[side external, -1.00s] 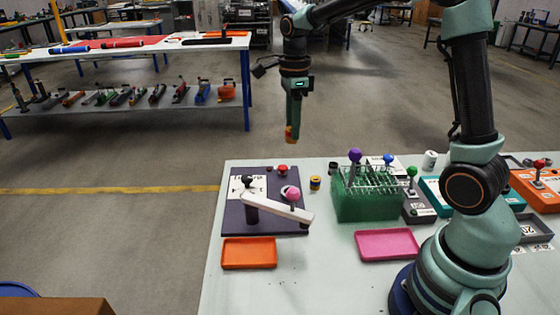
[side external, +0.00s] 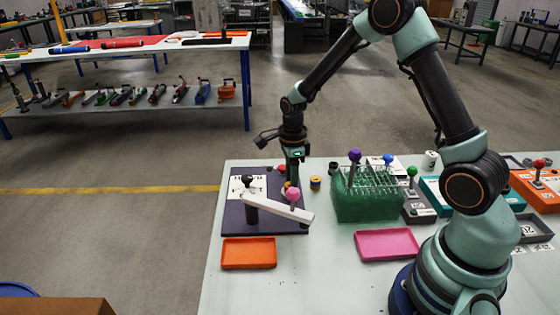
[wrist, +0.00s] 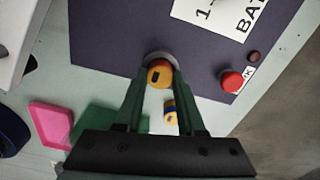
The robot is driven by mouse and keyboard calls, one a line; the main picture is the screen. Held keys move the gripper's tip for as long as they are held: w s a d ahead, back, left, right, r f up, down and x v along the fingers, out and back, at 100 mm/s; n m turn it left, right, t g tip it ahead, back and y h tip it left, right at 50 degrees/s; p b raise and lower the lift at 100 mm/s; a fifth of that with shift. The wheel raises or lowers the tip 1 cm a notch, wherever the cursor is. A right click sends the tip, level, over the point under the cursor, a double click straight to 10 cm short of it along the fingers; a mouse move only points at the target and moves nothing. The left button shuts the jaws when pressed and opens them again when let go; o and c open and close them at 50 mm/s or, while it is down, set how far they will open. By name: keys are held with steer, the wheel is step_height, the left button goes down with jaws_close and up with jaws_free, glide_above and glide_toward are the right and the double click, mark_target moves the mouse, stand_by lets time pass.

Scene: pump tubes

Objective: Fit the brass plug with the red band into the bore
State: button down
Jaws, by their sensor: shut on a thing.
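My gripper (wrist: 160,84) is shut on the brass plug (wrist: 160,74), whose end shows orange-gold with a dark slot and some red at its edge. The bore's grey ring (wrist: 155,55) shows just beyond the plug on the purple panel (wrist: 110,30). The plug overlaps the ring in the wrist view; I cannot tell whether it is above the bore or in it. In the side view my gripper (side external: 290,184) points down at the panel (side external: 285,180), behind the pink knob (side external: 292,194), which partly hides the tip and bore.
A second brass plug with a blue band (wrist: 170,111) stands just right of the panel. A white lever (side external: 275,209) crosses the panel in front. A red button (wrist: 232,81) is close by. A green tube rack (side external: 368,200) stands right; orange (side external: 249,253) and pink (side external: 388,244) trays lie in front.

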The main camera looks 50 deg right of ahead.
steer(key=shift+f, duration=0.4)
steer(key=shift+f, duration=0.4)
steer(key=c, duration=0.5)
jaws_free()
step_height(320, 180, up, 12)
steer(key=r, duration=0.1)
steer(key=shift+s+a+r+n+t, duration=1.05)
steer(key=shift+s+r+n, duration=0.95)
steer(key=shift+n, duration=2.1)
steer(key=shift+s+a+r+n+t, duration=0.8)
steer(key=shift+s+a+r+n, duration=0.55)
steer(key=shift+s+n, duration=1.95)
steer(key=shift+s+a+r+n+t, duration=1)
steer(key=shift+s+r+n, duration=0.6)
steer(key=shift+n, duration=3.3)
steer(key=shift+w+r, duration=0.2)
steer(key=shift+r, duration=0.05)
